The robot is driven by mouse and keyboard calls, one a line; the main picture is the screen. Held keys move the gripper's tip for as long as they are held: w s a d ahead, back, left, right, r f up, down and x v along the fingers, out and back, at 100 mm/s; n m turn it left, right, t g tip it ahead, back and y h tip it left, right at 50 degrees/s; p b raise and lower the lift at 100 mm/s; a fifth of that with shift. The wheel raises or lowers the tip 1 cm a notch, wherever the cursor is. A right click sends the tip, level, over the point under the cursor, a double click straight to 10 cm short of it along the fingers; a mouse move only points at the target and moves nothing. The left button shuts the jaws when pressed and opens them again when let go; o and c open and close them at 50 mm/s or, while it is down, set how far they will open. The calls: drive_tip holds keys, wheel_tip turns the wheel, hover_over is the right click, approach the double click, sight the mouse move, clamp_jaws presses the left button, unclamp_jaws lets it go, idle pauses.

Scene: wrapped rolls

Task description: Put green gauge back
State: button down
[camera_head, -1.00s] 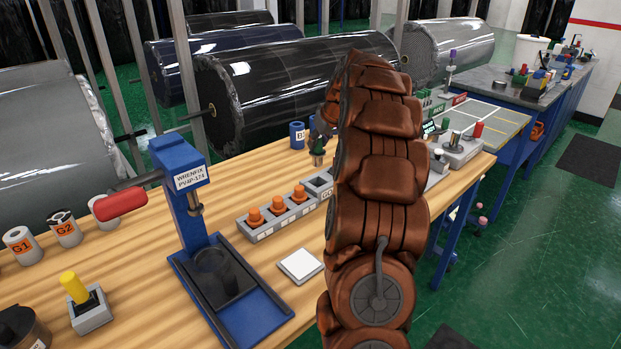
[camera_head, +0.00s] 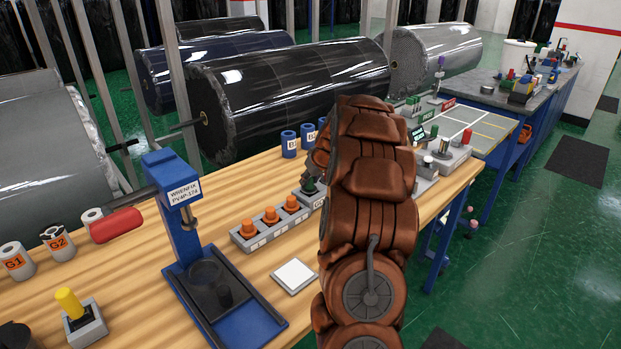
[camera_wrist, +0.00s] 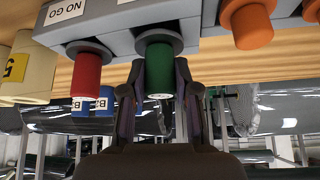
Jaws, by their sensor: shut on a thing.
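The green gauge (camera_wrist: 159,72) is between the two fingers of my gripper (camera_wrist: 158,82) in the wrist view. My gripper is shut on it. Its grey collar meets the grey gauge rack (camera_wrist: 120,38); I cannot tell whether it is fully seated. In the head view my gripper (camera_head: 311,184) is low at the far part of the rack (camera_head: 246,242), partly hidden by my arm. Orange gauges (camera_head: 271,215) stand upright in the nearer slots. In the wrist view a red gauge (camera_wrist: 88,74) is on one side of the green one and an orange gauge (camera_wrist: 250,22) on the other.
Blue rolls (camera_head: 289,143) stand behind the rack. A yellow-handled block (camera_head: 80,316) is at front left. Signs and fixtures (camera_head: 445,152) are farther right.

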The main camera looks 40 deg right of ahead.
drive_tip(key=shift+f, duration=0.15)
drive_tip(key=c, duration=0.9)
unclamp_jaws()
drive_tip(key=shift+o, duration=0.2)
drive_tip(key=shift+r, duration=0.25)
drive_tip(key=b+v, duration=0.2)
drive_tip(key=v, duration=1)
